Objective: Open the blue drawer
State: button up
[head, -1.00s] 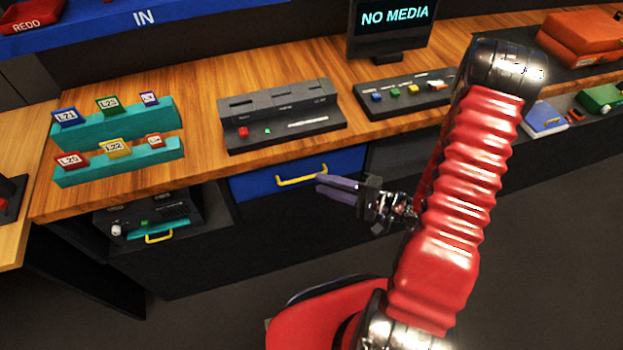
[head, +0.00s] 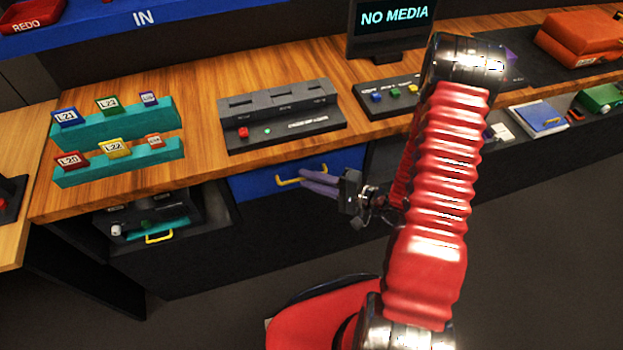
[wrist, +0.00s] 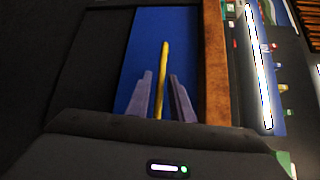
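The blue drawer (head: 253,181) is set under the wooden worktop in the head view, its front flush with the cabinet. Its yellow handle (head: 290,181) is a bar across the front. In the wrist view the blue drawer front (wrist: 140,45) fills the middle, and the yellow handle (wrist: 163,75) runs between the two fingers. My gripper (wrist: 162,95) is open, with a gap on both sides of the handle. I cannot tell whether the fingers reach fully around it.
The wooden worktop (head: 200,175) overhangs the drawer; its edge runs close beside my fingers in the wrist view. A black slotted console (head: 280,125) stands above. A lower bay with a teal drawer and yellow handle (head: 159,238) is at left. The floor in front is clear.

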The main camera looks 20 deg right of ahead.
grip_shut()
jog(key=shift+s+f, duration=0.1)
dwell(0.4)
jog(key=shift+s, duration=0.1)
